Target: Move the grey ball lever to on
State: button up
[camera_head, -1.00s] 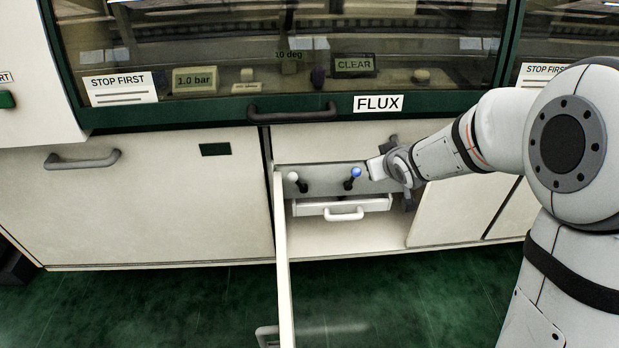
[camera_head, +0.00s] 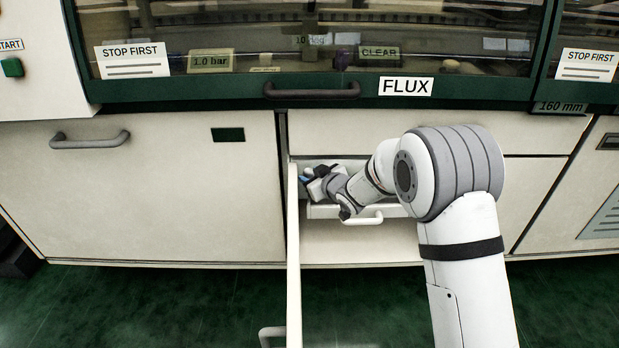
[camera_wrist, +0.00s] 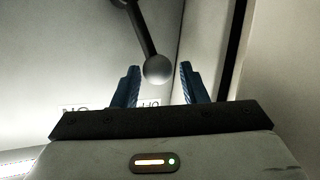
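The grey ball lever (camera_wrist: 158,69) shows in the wrist view as a dark rod with a grey ball at its end. The ball lies between the two blue fingertips of my gripper (camera_wrist: 159,77), with a gap visible on each side. My gripper is open. Upside-down labels show on the panel behind: one reads ON at left (camera_wrist: 75,110), the other seems to read OFF (camera_wrist: 150,103), partly hidden. The ball is nearer the OFF label. In the head view, my gripper (camera_head: 308,182) is inside the open cabinet and hides the levers.
An open cabinet door (camera_head: 293,270) stands close to the left of my gripper. A white drawer with a handle (camera_head: 372,219) is just below it. A green-framed window with a handle (camera_head: 312,90) and a FLUX label (camera_head: 406,86) is above.

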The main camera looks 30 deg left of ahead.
jog(key=shift+w+a+f, duration=0.15)
jog(key=shift+w+a, duration=0.1)
jog(key=shift+a, duration=0.2)
jog(key=shift+c, duration=0.2)
grip_shut()
jog(key=shift+f, duration=0.1)
jog(key=shift+s+a, duration=0.15)
jog(key=shift+a, duration=0.15)
jog(key=shift+d, duration=0.1)
